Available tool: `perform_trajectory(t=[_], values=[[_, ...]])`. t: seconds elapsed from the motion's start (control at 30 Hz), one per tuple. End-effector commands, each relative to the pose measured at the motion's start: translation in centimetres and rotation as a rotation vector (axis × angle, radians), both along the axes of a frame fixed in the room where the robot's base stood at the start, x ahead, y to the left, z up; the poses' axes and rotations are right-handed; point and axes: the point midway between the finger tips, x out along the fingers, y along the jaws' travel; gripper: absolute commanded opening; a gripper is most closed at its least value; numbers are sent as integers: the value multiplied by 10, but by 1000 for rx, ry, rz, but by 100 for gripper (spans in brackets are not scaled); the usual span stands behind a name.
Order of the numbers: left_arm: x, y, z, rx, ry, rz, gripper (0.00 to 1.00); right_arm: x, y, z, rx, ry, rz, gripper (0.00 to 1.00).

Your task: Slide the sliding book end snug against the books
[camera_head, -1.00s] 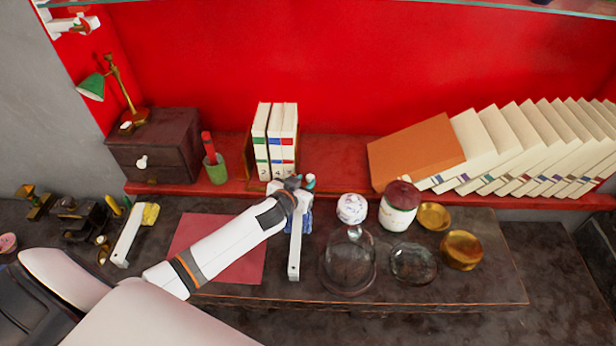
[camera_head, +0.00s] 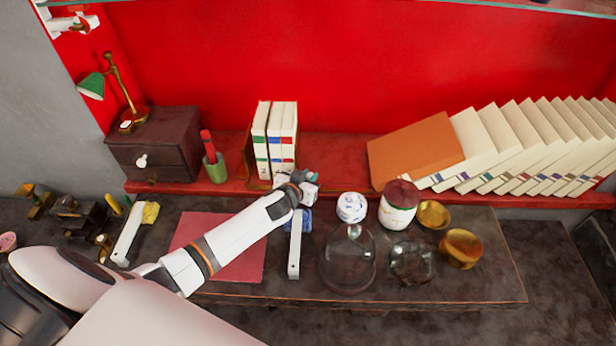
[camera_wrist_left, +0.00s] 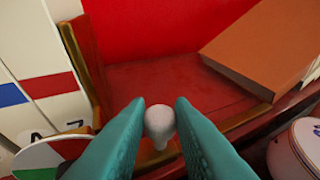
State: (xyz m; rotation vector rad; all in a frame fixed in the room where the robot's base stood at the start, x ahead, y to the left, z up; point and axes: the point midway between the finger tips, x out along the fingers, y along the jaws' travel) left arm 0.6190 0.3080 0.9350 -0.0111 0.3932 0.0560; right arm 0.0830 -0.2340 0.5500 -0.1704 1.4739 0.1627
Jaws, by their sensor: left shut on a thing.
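Several upright white books (camera_head: 275,138) with green, red and blue bands stand on the red shelf; they also show at the left of the left wrist view (camera_wrist_left: 40,70). A brown, gold-edged upright panel (camera_wrist_left: 86,62), apparently the sliding book end, stands just right of them. I cannot tell whether it touches them. My left gripper (camera_head: 308,178) is at the shelf front, right of the books. Its teal fingertips (camera_wrist_left: 160,125) are closed about a white knob (camera_wrist_left: 160,122). The knob's mounting is mostly hidden by the fingers. My right gripper is not in view.
An orange book (camera_head: 415,150) and a row of leaning books (camera_head: 530,140) lie to the right, with bare shelf (camera_head: 338,150) between. A green cup (camera_head: 215,168) stands left.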

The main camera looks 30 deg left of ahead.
Motion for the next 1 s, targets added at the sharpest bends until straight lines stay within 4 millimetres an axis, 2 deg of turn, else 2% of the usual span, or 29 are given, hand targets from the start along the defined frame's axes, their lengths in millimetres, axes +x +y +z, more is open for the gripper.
perform_trajectory(t=[0.17,0.37,0.63,0.67,0.7,1.0], values=[[-5,10,-1,0,3,1,0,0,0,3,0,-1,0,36],[-18,38,0,2,4,5,0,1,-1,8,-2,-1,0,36],[-18,39,-1,2,2,5,0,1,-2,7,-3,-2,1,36],[-18,39,-1,2,2,5,26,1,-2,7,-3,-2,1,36],[-18,39,-1,2,2,5,30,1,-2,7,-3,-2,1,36],[-20,38,0,1,1,3,30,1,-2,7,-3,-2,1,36]])
